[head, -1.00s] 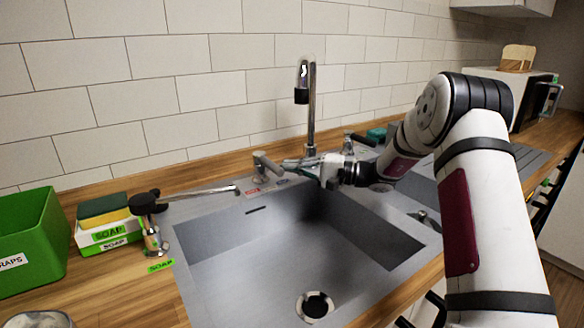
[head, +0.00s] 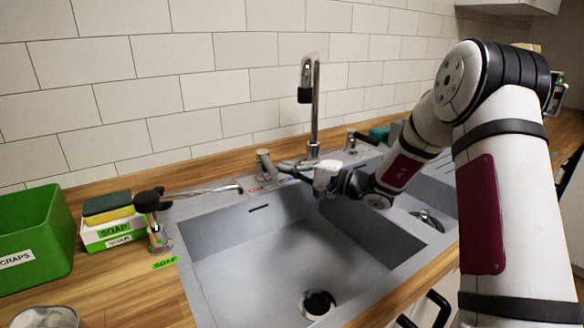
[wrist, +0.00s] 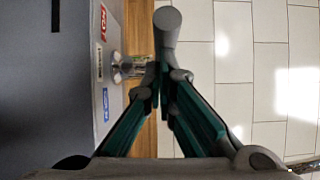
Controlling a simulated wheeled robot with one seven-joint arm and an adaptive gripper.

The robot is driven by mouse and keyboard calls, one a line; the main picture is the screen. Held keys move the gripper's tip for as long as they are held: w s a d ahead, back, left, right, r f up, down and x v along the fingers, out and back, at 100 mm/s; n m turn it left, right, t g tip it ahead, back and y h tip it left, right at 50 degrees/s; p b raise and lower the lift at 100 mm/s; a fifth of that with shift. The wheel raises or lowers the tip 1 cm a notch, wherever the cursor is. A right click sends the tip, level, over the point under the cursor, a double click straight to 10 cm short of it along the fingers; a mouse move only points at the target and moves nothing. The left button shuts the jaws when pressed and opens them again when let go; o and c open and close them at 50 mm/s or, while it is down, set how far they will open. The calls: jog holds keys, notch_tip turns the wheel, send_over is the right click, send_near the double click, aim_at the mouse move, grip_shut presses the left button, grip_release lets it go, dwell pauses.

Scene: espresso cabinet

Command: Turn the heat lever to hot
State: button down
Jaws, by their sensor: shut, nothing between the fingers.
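The heat lever (head: 264,161) is a short grey handle on the sink's back deck, left of the tall faucet (head: 314,110). In the wrist view its rounded grey handle (wrist: 167,25) stands just past my fingertips, and a shiny metal base (wrist: 132,67) shows at its left. My gripper (head: 284,168) is shut and empty, its tips right at the lever's right side. In the wrist view my gripper (wrist: 161,84) overlaps the lever's lower part, so I cannot tell whether they touch. Red, dark and blue labels (wrist: 104,105) lie on the deck beside the lever.
The steel sink basin (head: 270,250) lies in front. A soap dispenser (head: 155,225) with a long spout, a sponge (head: 108,208) and a green scraps bin (head: 38,240) stand at left. The tiled wall (head: 200,90) is close behind the lever.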

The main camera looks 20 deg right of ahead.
aim_at(277, 175)
jog(key=shift+s+a+b, duration=0.25)
jog(key=shift+a+b, duration=0.3)
jog(key=shift+a, duration=0.15)
jog(key=shift+s+a+b, duration=0.2)
jog(key=shift+a+b, duration=0.35)
jog(key=shift+a, duration=0.2)
jog(key=shift+s+a+b, duration=0.25)
jog(key=shift+a+b, duration=0.3)
jog(key=shift+a, duration=0.15)
